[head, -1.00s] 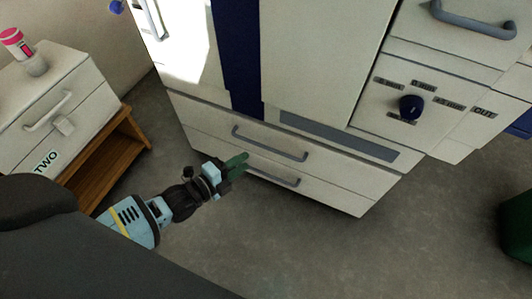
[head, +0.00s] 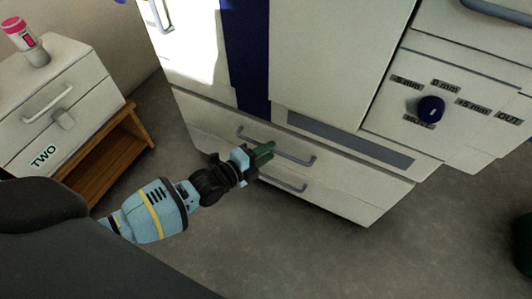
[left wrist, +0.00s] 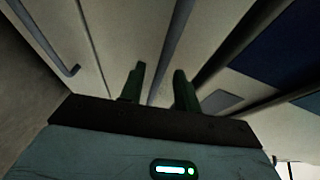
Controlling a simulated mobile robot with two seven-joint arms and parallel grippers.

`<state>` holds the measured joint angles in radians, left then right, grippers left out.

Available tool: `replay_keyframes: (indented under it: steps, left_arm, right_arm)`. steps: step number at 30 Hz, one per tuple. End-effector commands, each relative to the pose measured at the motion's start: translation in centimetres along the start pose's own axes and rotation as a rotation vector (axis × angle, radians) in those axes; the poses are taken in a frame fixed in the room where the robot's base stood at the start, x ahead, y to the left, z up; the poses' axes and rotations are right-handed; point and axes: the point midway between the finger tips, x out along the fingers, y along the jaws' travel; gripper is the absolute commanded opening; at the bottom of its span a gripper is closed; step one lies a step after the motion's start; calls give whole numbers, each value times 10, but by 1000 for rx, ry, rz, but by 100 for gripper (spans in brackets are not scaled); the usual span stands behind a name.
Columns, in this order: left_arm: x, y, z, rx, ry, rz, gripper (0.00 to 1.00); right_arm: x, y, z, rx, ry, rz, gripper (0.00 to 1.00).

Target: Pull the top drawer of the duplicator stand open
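The duplicator stand (head: 345,195) is the pale base with two drawers under the large white and blue machine. Its top drawer (head: 215,120) looks closed, with a grey bar handle (head: 300,157). The lower drawer also looks closed and has its own handle (head: 285,184). My left gripper (head: 268,150) is at the left part of the top handle, with green fingers. In the left wrist view the fingers (left wrist: 158,88) are apart, with a grey bar (left wrist: 172,50) between them in the picture. I cannot tell whether they touch it. My right gripper is in neither view.
A small white cabinet (head: 60,100) marked TWO stands at the left on a wooden stand (head: 110,160). A red-topped bottle (head: 22,40) is on it. A dark knob (head: 431,109) is on the machine's right side. The floor (head: 300,250) before the drawers is clear.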

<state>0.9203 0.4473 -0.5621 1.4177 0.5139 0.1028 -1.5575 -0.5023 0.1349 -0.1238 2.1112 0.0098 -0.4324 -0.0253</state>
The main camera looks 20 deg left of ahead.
Motion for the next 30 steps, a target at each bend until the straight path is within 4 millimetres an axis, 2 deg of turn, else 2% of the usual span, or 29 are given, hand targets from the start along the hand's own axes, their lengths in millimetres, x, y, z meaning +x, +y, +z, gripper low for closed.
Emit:
replay_keyframes:
  steps: [5, 13, 24, 30]
  left_arm:
    - [0, 0, 0, 0, 0, 0, 32]
    - [0, 0, 0, 0, 0, 0, 0]
    - [-2, 0, -1, 0, 0, 1, 0]
    - [-19, 3, -8, -1, 1, 4, 0]
  right_arm:
    - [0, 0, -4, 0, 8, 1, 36]
    - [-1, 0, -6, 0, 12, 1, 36]
    - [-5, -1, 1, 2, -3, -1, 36]
    - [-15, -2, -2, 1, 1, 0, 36]
